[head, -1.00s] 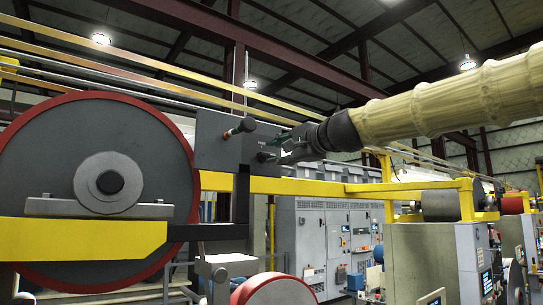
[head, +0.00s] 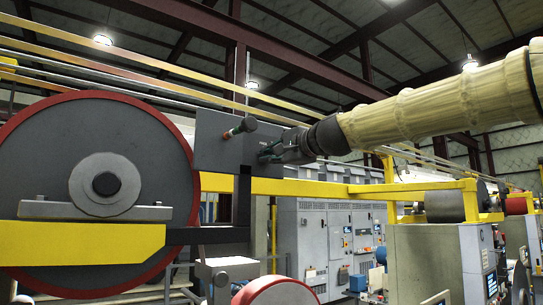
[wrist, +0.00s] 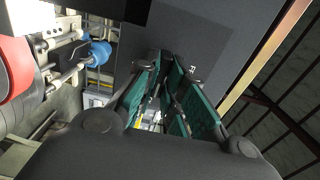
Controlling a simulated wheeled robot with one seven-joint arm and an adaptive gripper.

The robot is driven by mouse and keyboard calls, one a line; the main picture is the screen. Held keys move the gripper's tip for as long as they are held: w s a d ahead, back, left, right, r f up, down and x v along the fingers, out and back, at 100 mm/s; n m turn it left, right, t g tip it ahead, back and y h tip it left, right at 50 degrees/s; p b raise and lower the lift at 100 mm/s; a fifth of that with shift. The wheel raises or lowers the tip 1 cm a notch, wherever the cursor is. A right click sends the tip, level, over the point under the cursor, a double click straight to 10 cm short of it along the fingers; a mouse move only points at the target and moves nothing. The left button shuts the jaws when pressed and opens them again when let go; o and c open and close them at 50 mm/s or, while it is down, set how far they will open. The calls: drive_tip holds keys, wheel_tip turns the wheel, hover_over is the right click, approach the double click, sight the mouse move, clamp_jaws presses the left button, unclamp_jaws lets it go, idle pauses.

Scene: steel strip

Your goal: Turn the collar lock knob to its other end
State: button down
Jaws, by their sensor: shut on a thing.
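A dark grey box (head: 212,150) hangs on the frame beside the big red-rimmed wheel. A dark lock knob on the lower right of its face is mostly hidden by my gripper (head: 266,152). My gripper reaches it from the right and is shut on it. In the wrist view, the teal-padded fingers of my gripper (wrist: 172,82) close around a dark part against the dark panel (wrist: 215,35); the knob's turn angle cannot be told. Above it on the box, a second dark-ended handle (head: 240,127) with red and green marks stands out, apart from my fingers.
A large grey wheel with a red rim (head: 55,150) stands left of the box. A yellow rail (head: 300,187) runs below my gripper. Grey cabinets (head: 335,240) stand behind. A blue round part (wrist: 100,52) shows at left in the wrist view.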

drive_tip(key=shift+n+b, duration=0.3)
drive_tip(key=shift+b, duration=0.05)
drive_tip(key=n+b, duration=0.8)
drive_tip(key=n, duration=0.9)
drive_tip(key=shift+b, duration=0.35)
drive_tip(key=shift+n, duration=0.3)
drive_tip(key=c, duration=1.6)
unclamp_jaws()
drive_tip(key=shift+a, duration=0.1)
drive_tip(key=shift+o, duration=0.4)
drive_tip(key=shift+w+f, duration=0.1)
drive_tip(key=shift+w, duration=0.05)
